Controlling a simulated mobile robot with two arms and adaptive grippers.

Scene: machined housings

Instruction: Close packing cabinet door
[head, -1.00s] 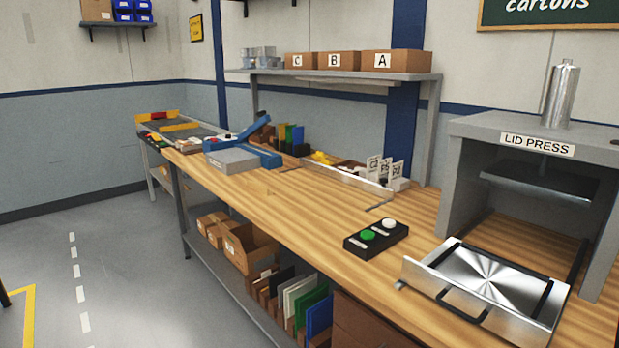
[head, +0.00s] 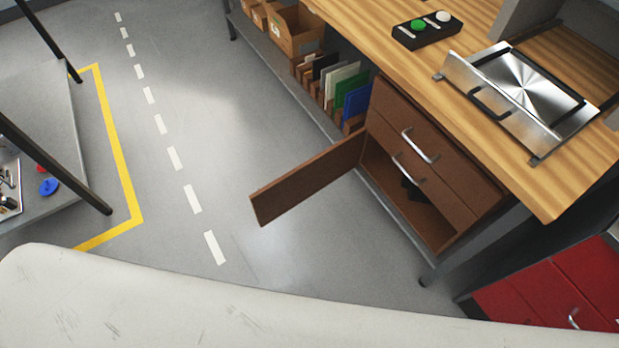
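The packing cabinet (head: 478,187) is brown wood and sits under the right part of the workbench. Its door (head: 308,183) stands wide open and swings out to the left over the floor. The open lower compartment (head: 430,210) shows, with a dark object inside that I cannot make out. Two drawers with metal handles (head: 420,146) sit above it and look closed. Neither of my grippers shows in the head view.
The wooden workbench (head: 545,185) holds a button box (head: 427,30) and a metal press tray (head: 520,95). A red cabinet (head: 560,285) stands at the lower right. A grey table (head: 45,120) is at the left. The floor between is clear.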

